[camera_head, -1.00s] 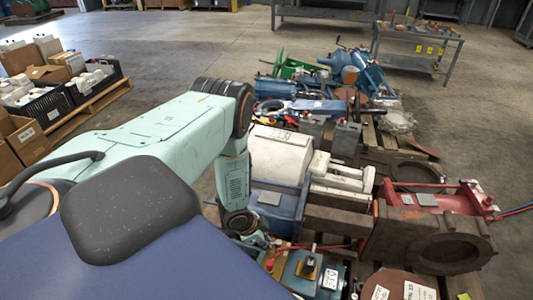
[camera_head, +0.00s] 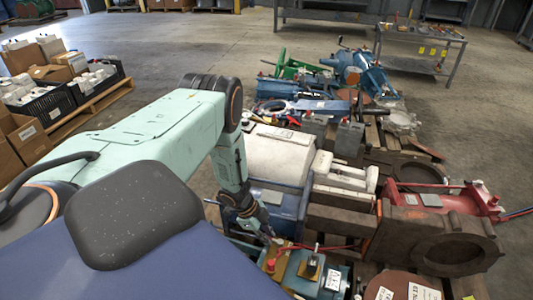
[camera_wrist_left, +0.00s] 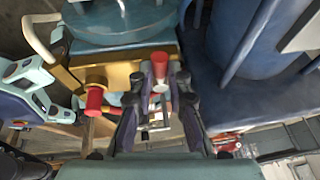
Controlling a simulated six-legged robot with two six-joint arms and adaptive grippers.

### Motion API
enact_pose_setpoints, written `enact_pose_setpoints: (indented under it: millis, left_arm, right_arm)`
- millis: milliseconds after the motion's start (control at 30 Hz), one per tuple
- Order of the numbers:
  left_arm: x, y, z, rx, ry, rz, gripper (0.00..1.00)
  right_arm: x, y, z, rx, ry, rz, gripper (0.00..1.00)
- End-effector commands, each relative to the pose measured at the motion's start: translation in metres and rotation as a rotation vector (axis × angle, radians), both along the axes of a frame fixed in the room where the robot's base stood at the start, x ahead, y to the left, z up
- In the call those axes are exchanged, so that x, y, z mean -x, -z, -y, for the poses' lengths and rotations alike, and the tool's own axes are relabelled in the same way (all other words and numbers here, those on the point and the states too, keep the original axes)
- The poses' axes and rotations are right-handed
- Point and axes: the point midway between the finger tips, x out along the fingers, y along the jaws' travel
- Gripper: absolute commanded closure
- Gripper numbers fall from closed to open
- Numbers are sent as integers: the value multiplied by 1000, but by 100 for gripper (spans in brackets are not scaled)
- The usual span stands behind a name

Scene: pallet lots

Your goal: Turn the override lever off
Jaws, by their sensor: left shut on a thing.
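My left gripper (camera_wrist_left: 158,88) is shut on a slim pale part with a red end (camera_wrist_left: 160,58), which looks like the override lever. It stands beside a brass-coloured block (camera_wrist_left: 120,76). A second red knob (camera_wrist_left: 95,99) sticks out from the block, left of my fingers and apart from them. In the head view my left gripper (camera_head: 266,232) is low by the teal unit (camera_head: 303,270) with red parts on top. The lever is too small and too covered there to tell its angle.
A dark blue casting (camera_wrist_left: 245,60) stands close on the right in the wrist view. A white box-shaped unit (camera_head: 279,155), a rusty flanged block (camera_head: 420,240) and a red machine (camera_head: 450,200) crowd the pallets. Open floor (camera_head: 160,50) lies behind.

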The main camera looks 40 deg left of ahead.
Motion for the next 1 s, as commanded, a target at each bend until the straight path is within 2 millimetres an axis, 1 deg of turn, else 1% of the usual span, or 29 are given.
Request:
enact_pose_setpoints:
  millis: [533,567,800,1000]
  left_arm:
    - [-2,-1,1,3,20,4,100]
    - [-2,-1,1,3,20,4,82]
    - [-2,0,1,2,18,2,61]
    - [-1,0,0,2,17,1,61]
  right_arm:
    - [0,0,0,0,0,0,60]
    - [0,0,0,0,0,0,60]
    - [0,0,0,0,0,0,60]
    - [0,0,0,0,0,0,60]
